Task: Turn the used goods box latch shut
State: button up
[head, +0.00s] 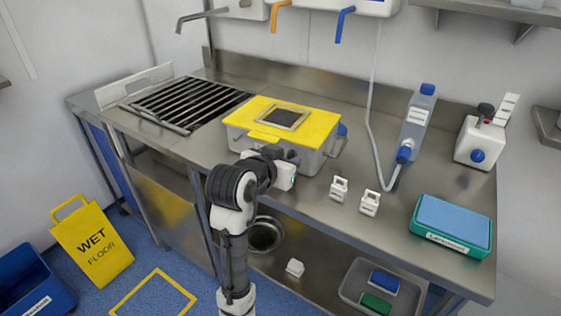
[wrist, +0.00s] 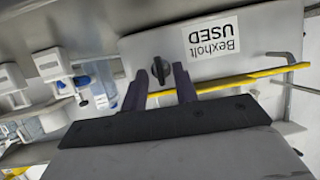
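The used goods box (head: 309,160) is a grey box with a yellow lid (head: 310,118), standing on the steel table. In the wrist view its wall (wrist: 270,55) carries a "Bexholt USED" label. The latch (wrist: 160,67) is a small dark knob on that wall. My gripper (wrist: 161,78) is open, with one dark finger on each side of the latch. Whether the fingers touch it I cannot tell. In the head view my gripper (head: 287,157) is close to the box's front side, and my arm hides the latch.
Two small white items (head: 338,188) stand right of the box. A teal tray with a blue pad (head: 451,222) lies farther right. A grey bottle (head: 417,122) with a hose stands at the back. A black grate (head: 186,103) lies left of the box.

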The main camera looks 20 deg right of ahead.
jog(key=b+v, duration=0.3)
jog(key=v, duration=1)
jog(key=shift+s+a+b, duration=0.25)
jog(key=shift+a+b, duration=0.05)
jog(key=shift+b, duration=0.1)
jog(key=shift+r, duration=0.15)
